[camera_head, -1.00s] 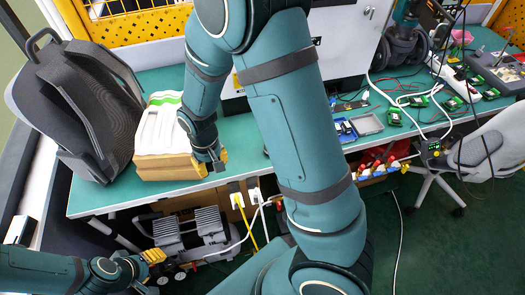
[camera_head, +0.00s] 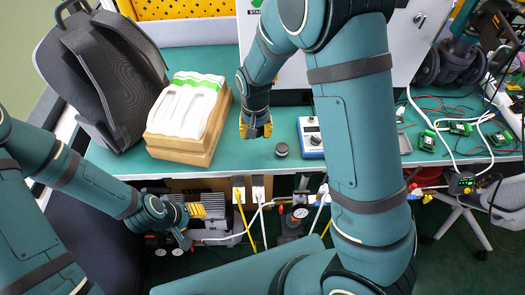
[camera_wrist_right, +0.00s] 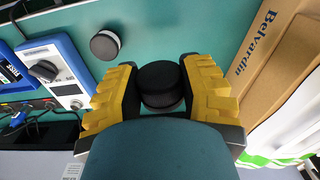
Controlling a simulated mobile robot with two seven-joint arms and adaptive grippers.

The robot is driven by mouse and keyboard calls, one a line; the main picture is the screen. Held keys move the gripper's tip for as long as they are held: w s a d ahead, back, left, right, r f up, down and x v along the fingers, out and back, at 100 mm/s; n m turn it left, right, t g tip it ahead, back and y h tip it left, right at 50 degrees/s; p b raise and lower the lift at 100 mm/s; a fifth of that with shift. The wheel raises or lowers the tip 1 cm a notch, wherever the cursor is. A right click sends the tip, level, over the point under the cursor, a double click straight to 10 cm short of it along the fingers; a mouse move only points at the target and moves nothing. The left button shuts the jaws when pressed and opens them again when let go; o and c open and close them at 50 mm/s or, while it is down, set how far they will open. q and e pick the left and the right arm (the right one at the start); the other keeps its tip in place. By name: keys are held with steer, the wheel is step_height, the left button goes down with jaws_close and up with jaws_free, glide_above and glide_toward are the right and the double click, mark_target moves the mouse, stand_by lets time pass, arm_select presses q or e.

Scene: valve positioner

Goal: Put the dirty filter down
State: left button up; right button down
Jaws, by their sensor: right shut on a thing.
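My right gripper (camera_head: 256,130) hangs over the green table in the head view, to the right of the cardboard box. In the right wrist view its yellow fingers (camera_wrist_right: 160,92) are shut on a dark round filter (camera_wrist_right: 161,84), seen end-on. I cannot tell whether the filter touches the table. The head view hides most of it. A second small round filter with a paler rim (camera_wrist_right: 104,45) stands on the table, apart from the gripper; it also shows in the head view (camera_head: 281,149). My left gripper (camera_head: 194,227) is low, in front of the table, with its fingers apart and empty.
The cardboard box (camera_head: 182,150) with a white and green top stands left of my right gripper. A grey backpack (camera_head: 110,75) is further left. A blue and white device (camera_head: 311,137) sits right of the loose filter.

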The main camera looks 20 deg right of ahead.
steer(key=b, duration=0.1)
glide_above(255, 154)
step_height(255, 154, down, 6)
steer(key=shift+f, duration=0.2)
steer(key=shift+f+b, duration=0.4)
steer(key=shift+f, duration=1.35)
steer(key=shift+f, duration=0.1)
steer(key=c, duration=0.6)
jaws_free()
